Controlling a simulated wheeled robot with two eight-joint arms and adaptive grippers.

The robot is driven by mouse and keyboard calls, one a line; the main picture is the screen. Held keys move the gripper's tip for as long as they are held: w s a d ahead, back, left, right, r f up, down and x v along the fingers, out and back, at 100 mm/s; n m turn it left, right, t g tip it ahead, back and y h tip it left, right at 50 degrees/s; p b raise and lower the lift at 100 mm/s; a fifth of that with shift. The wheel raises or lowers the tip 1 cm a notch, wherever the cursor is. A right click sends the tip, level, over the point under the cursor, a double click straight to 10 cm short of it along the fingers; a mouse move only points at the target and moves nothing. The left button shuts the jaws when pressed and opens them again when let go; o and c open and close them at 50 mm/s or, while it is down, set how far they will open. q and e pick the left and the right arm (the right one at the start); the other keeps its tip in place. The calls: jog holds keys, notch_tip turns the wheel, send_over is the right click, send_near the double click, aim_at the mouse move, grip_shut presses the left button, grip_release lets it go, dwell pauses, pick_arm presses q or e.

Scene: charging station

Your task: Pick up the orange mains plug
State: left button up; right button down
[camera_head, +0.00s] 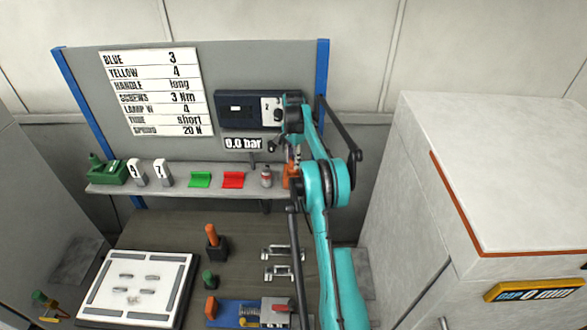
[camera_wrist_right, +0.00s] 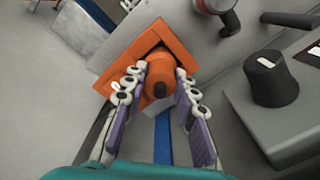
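The orange mains plug (camera_wrist_right: 158,82) shows in the right wrist view as a round orange body in front of a square orange plate (camera_wrist_right: 118,66). My right gripper (camera_wrist_right: 158,78) is open, with one finger on each side of the plug. I cannot tell whether either fingertip touches it. In the head view my right gripper (camera_head: 294,152) is by the right end of the shelf, largely hidden by my teal arm. Only a small orange part (camera_head: 288,176) shows beside the arm there. My left gripper is not in view.
A grey box with a black knob (camera_wrist_right: 272,80) stands close to the right of my right gripper. The shelf (camera_head: 110,190) holds a green part, white numbered blocks, green and red pieces and a small bottle (camera_head: 266,176). A white cabinet (camera_head: 480,170) stands at the right.

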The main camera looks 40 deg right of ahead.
dwell(0.3)
jog(key=shift+r, duration=0.5)
jog(key=r, duration=0.1)
jog(key=r+b, duration=0.1)
jog(key=s+r, duration=0.1)
jog(key=shift+d+r, duration=0.3)
jog(key=shift+d, duration=0.05)
jog(key=s+d+r+b, duration=0.2)
jog(key=s+d+r, duration=0.4)
jog(key=s, duration=0.2)
jog(key=shift+s+r, duration=0.2)
jog(key=shift+s, duration=0.2)
